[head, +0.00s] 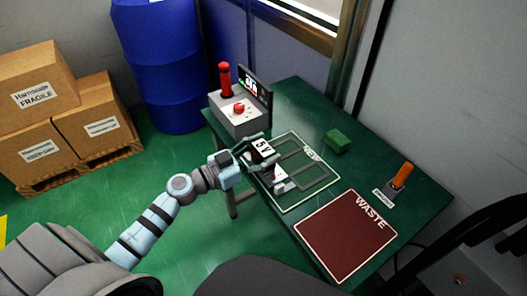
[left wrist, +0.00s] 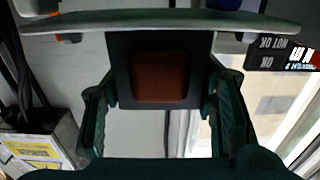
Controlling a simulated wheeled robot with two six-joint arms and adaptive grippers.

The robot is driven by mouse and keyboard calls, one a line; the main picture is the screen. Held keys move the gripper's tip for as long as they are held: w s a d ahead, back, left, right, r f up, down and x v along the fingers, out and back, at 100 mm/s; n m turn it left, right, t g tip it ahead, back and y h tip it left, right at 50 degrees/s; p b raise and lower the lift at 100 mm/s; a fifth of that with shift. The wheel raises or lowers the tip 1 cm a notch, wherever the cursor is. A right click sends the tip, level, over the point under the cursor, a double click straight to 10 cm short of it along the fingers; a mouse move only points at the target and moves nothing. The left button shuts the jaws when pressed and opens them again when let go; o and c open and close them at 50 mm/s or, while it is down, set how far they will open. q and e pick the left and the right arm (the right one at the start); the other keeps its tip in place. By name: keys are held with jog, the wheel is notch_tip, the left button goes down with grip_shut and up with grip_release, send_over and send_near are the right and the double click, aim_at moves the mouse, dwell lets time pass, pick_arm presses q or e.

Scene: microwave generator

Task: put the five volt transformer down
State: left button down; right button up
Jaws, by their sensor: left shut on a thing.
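The five volt transformer (head: 263,147), with a white "5V" label, is held in my left gripper (head: 257,159), above the near left part of the KEEP mat (head: 316,194). In the left wrist view, a dark block with a reddish-brown square (left wrist: 160,78) sits between the two fingers. The gripper is shut on it. A white and grey part (head: 280,182) shows just below the gripper, by the mat's left cells; the gripper partly hides it. Whether the transformer touches anything below cannot be told. My right gripper is not in view.
A grey tester (head: 237,122) with a red handle stands behind the gripper. A green block (head: 337,140) lies right of the KEEP mat. An orange-handled tool (head: 402,175) stands at the right. The red WASTE mat (head: 345,236) is empty. The KEEP mat's right cells look clear.

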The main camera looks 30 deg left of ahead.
pick_arm(q)
jog(key=c, duration=1.1)
grip_release()
jog(key=shift+f, duration=0.15)
jog(key=o, duration=0.5)
jog(key=shift+c, duration=0.2)
jog(key=shift+r, duration=0.25)
jog(key=b+v, duration=0.1)
jog(key=v, duration=0.1)
jog(key=b+v, duration=0.2)
jog(key=v, duration=0.1)
jog(key=shift+s+a+f+b, duration=0.15)
jog(key=shift+s+f+b, duration=0.1)
jog(key=shift+f+b, duration=0.15)
jog(key=p, duration=1.1)
send_near(254, 157)
jog(key=shift+w+r, duration=0.2)
jog(key=shift+w, duration=0.2)
